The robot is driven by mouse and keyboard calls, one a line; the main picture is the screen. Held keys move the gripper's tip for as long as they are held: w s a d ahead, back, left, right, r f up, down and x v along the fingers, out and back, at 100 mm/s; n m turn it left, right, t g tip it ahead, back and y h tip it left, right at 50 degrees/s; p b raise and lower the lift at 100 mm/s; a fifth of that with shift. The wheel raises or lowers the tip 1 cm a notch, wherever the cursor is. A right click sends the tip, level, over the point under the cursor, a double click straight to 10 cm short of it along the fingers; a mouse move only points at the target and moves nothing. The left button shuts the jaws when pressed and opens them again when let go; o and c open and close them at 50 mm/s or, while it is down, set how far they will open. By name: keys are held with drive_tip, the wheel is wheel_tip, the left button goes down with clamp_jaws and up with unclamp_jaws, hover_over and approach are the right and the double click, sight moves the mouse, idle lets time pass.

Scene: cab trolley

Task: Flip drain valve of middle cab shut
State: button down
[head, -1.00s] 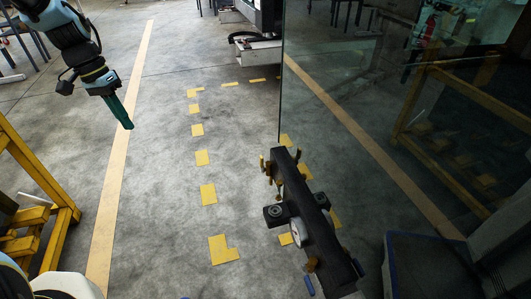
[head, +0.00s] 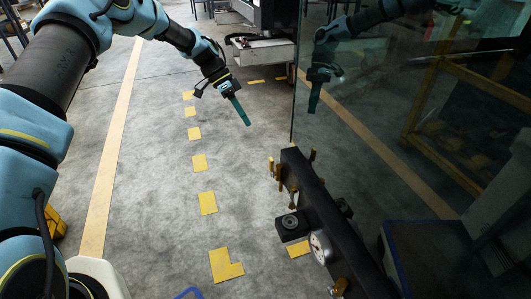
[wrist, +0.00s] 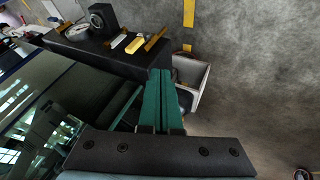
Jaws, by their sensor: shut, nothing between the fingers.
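A black bar (head: 335,225) carries a round gauge (head: 320,247), a square black fitting (head: 291,225) and several brass parts (head: 281,172) at its far end. Another brass part (head: 340,287) sits at its near end. I cannot tell which brass part is the drain valve, or which cab is the middle one. My gripper (head: 246,122) has green fingers pressed together, empty, in the air beyond and left of the bar's far end. In the wrist view the fingertips (wrist: 160,72) are apart from the bar (wrist: 95,52); a brass lever (wrist: 156,38) and a yellow piece (wrist: 135,45) show there.
A tall glass panel (head: 380,120) stands right of the bar and reflects my arm. A blue-edged dark box (head: 430,260) is at lower right. Yellow floor marks (head: 207,203) and a long stripe (head: 113,150) cross the open concrete at left. A pale machine base (head: 262,52) stands behind.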

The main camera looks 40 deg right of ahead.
drive_tip(key=shift+f, duration=0.1)
approach(272, 168)
drive_tip(key=shift+s+d+f+p, duration=0.15)
drive_tip(key=shift+d+f, duration=0.25)
drive_tip(key=shift+f, duration=0.45)
drive_tip(key=shift+s+d+f+p, duration=0.15)
drive_tip(key=shift+d+f, duration=0.3)
drive_tip(key=shift+f, duration=0.4)
drive_tip(key=shift+s+d+f+p, duration=0.15)
drive_tip(key=shift+d+f, duration=0.25)
drive_tip(key=shift+f, duration=0.45)
drive_tip(key=shift+s, duration=0.2)
